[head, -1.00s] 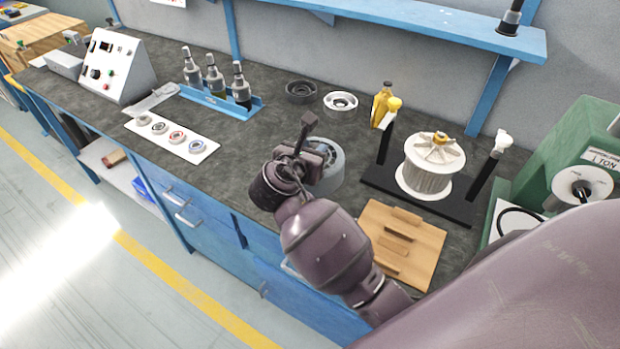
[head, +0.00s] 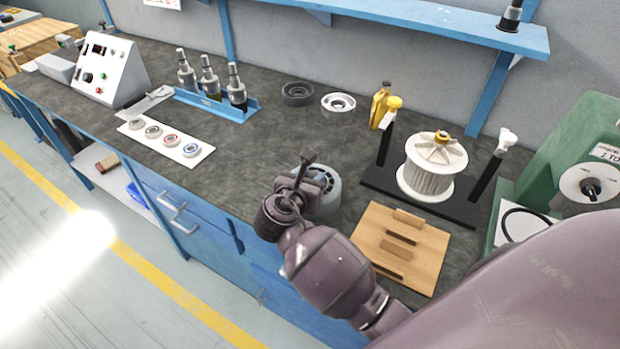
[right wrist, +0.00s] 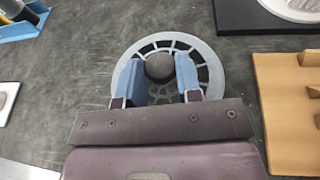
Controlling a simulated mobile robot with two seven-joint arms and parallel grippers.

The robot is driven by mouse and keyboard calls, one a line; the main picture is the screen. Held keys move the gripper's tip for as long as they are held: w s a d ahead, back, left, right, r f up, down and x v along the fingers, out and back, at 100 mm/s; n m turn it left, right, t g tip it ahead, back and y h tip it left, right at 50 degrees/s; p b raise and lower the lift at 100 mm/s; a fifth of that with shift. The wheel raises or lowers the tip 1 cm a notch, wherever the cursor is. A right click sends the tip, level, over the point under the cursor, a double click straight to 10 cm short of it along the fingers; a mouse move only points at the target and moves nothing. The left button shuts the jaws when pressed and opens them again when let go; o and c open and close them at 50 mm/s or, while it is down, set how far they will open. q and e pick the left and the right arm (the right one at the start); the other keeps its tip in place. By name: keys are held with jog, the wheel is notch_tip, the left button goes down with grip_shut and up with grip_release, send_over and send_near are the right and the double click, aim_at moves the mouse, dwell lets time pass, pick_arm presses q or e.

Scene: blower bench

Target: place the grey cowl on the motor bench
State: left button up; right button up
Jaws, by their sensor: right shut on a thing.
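The grey cowl (head: 331,198) is a round ring with a spoked grille and a dark knob at its centre. It shows from above in the right wrist view (right wrist: 122,76). My right gripper (right wrist: 160,72) is shut on the knob, with a blue finger on each side of it. In the head view my right gripper (head: 311,182) and wrist hide part of the cowl. The cowl is over the front part of the dark top of the motor bench (head: 250,165); I cannot tell whether it touches the top. My left gripper is not in view.
A wooden board (head: 432,242) lies right of the cowl, and a white pleated drum (head: 428,178) stands on a black base behind it. Dark (head: 297,92) and white (head: 338,103) rings lie at the back. A white strip with small rings (head: 172,145) is left. Bench top between is clear.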

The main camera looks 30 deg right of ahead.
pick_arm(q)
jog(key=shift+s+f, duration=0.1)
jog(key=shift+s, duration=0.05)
pick_arm(e)
jog(key=o, duration=1)
jog(key=shift+f, duration=0.15)
jog(key=shift+s+a+r, duration=0.2)
jog(key=shift+a+r, duration=0.05)
jog(key=shift+a, duration=0.05)
pick_arm(q)
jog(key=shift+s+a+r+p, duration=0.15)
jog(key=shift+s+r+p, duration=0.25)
jog(key=shift+p, duration=0.4)
pick_arm(e)
jog(key=v, duration=1.1)
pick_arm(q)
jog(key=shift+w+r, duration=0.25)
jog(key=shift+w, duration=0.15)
pick_arm(e)
jog(key=shift+s+a, duration=0.1)
